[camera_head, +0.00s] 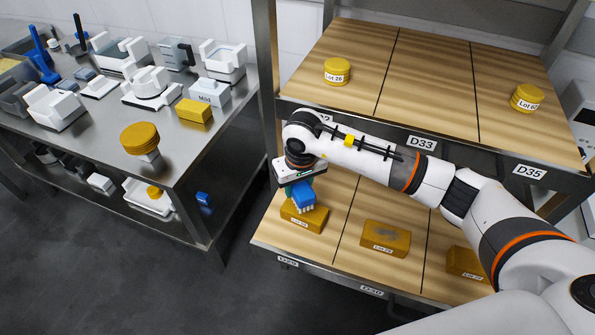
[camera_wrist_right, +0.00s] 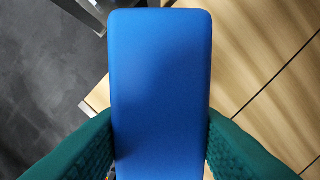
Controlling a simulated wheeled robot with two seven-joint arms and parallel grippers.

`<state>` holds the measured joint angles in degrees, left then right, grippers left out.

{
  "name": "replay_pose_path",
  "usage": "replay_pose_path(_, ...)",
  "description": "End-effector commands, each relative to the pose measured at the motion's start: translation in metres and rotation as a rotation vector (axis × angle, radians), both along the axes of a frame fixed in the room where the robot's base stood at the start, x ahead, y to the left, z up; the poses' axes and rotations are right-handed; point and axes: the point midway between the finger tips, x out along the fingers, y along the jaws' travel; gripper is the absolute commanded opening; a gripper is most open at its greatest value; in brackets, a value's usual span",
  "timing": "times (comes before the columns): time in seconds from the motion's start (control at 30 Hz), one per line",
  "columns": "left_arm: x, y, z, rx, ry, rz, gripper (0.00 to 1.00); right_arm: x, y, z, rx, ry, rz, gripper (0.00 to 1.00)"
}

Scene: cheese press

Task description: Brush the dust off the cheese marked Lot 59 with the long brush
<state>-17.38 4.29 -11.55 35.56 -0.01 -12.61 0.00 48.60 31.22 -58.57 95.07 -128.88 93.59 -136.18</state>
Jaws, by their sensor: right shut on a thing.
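My right gripper (camera_head: 298,184) is shut on a blue brush (camera_head: 303,196) over the lower shelf. In the right wrist view, the brush's smooth blue back (camera_wrist_right: 160,80) sits between the green fingers. Its lighter bristle end points down at a yellow block cheese (camera_head: 308,219) in the left bay; I cannot tell whether they touch. This cheese's label is too small to read surely, and the brush hides part of its top. A middle block cheese (camera_head: 385,238) has a grey dusty patch on top; its label is also unclear. My left gripper is out of view.
Another block cheese (camera_head: 465,262) lies at right, partly behind my arm. Round cheeses marked Lot 26 (camera_head: 337,71) and Lot 62 (camera_head: 526,97) stand on the upper shelf, close above my forearm. A steel table (camera_head: 190,150) at left holds moulds and tools.

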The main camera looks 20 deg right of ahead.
Motion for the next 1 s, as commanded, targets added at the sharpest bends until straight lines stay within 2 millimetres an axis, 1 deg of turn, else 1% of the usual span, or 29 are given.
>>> replay_pose_path(0.03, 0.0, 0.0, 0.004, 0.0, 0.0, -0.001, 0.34, 0.001, 0.0, 0.008, -0.001, -0.002, -0.001, 0.18)
replay_pose_path(0.23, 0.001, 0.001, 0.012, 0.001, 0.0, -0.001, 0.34, 0.001, 0.0, 0.026, 0.0, -0.002, -0.011, 0.18)
replay_pose_path(0.37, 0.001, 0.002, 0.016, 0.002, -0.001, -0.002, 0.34, 0.001, 0.0, 0.034, 0.0, -0.001, -0.014, 0.18)
replay_pose_path(1.0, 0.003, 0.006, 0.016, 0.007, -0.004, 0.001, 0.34, 0.0, 0.0, 0.034, -0.001, 0.0, -0.017, 0.18)
